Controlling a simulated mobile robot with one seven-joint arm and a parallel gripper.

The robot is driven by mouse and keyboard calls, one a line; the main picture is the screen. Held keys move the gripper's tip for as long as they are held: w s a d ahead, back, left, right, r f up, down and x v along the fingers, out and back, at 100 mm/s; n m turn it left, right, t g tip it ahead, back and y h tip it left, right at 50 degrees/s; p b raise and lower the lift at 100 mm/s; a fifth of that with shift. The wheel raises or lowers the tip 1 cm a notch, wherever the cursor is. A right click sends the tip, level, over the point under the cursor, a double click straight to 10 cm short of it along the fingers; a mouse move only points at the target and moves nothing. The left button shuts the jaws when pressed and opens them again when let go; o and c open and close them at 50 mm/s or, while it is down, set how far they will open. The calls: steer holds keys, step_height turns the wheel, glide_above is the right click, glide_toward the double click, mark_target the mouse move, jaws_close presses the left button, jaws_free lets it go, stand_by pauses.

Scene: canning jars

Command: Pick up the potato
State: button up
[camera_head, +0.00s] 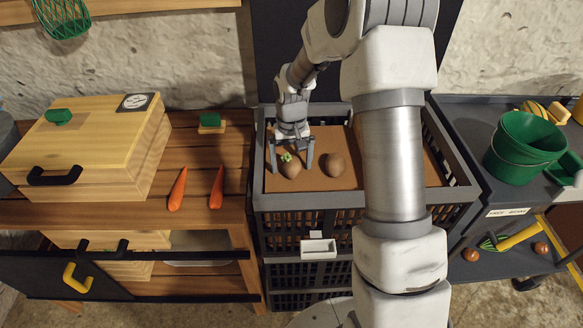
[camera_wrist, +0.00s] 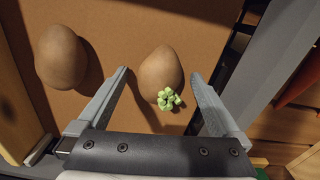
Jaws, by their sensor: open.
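Two brown potatoes lie on the brown floor of a dark slatted crate (camera_head: 262,178). The left potato (camera_head: 292,172) has a green sprout; it also shows in the wrist view (camera_wrist: 160,72). The plain potato (camera_head: 335,165) lies to its right, and appears at the upper left in the wrist view (camera_wrist: 62,57). My gripper (camera_head: 290,168) is open and points down over the sprouted potato. In the wrist view my gripper (camera_wrist: 159,75) has one finger on each side of this potato, with gaps visible. Whether the fingertips reach the crate floor is unclear.
The crate walls rise close around my gripper. To the left is a wooden table (camera_head: 120,213) with two carrots (camera_head: 178,188) and a wooden box (camera_head: 85,140). To the right, a green bucket (camera_head: 525,145) stands on a dark cart. My arm hides part of the crate.

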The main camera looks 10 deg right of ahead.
mark_target(291, 160)
steer(key=shift+r, duration=0.1)
steer(key=c, duration=0.9)
steer(key=shift+r, duration=0.1)
steer(key=shift+r, duration=0.65)
step_height(291, 160, up, 3)
steer(key=shift+f+p, duration=0.1)
steer(key=shift+p, duration=0.55)
steer(key=s+d+r+p, duration=0.4)
steer(key=d+r, duration=0.2)
steer(key=d, duration=0.5)
steer(key=s+d+r+p, duration=0.3)
steer(key=d+r+p, duration=0.2)
steer(key=d, duration=0.6)
steer(key=s+d+r+p, duration=0.4)
steer(key=d+r, duration=0.2)
steer(key=d, duration=0.5)
steer(key=s+d+p, duration=0.2)
steer(key=d+p, duration=0.2)
steer(key=d, duration=0.8)
steer(key=s+d+r+p, duration=0.1)
steer(key=s+d+p, duration=0.2)
steer(key=d, duration=0.9)
steer(key=shift+r+p, duration=0.2)
steer(key=shift+p, duration=0.75)
